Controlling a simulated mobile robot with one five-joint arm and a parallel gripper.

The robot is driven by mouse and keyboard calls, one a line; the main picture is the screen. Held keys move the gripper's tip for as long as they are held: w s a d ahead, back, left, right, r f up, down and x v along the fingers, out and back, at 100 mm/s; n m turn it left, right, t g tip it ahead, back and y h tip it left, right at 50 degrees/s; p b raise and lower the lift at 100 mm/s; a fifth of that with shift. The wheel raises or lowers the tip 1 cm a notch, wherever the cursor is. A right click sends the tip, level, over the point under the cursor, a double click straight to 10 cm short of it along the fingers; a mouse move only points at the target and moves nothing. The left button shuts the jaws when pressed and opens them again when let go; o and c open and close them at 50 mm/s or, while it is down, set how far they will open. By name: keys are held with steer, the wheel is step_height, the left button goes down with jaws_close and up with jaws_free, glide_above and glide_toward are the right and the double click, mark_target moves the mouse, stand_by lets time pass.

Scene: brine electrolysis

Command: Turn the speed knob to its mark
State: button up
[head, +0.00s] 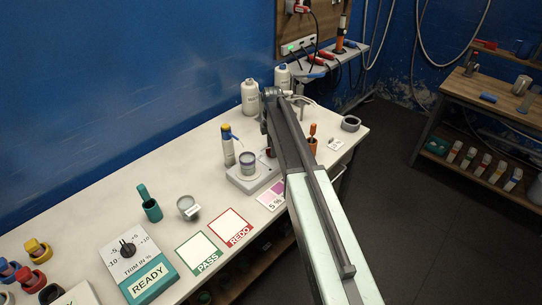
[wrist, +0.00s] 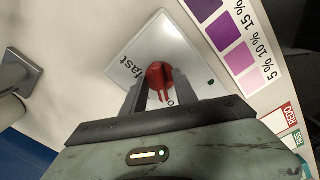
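The red speed knob (wrist: 158,73) sits on a pale square plate (wrist: 140,45) in the wrist view. The plate carries the word "fast" at its left, another word mostly hidden by my gripper, and a small green dot (wrist: 210,82) near its right edge. The knob's raised ridge points down the picture toward my gripper. My gripper (wrist: 161,80) has one finger on each side of the knob, with the fingers apart. I cannot tell whether either finger touches it. In the head view my arm hides most of the knob's area and my gripper.
A stirrer base (head: 243,185) with a beaker (head: 248,165) stands left of my arm. A purple colour card (wrist: 232,45) lies beside the plate. White bottles (head: 250,98) stand behind. PASS (head: 199,251) and REDO (head: 231,227) cards lie nearer on the bench.

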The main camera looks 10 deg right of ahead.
steer(key=shift+f, duration=0.15)
jaws_close()
steer(key=shift+m, duration=0.3)
steer(key=m, duration=2.3)
steer(key=shift+m, duration=0.3)
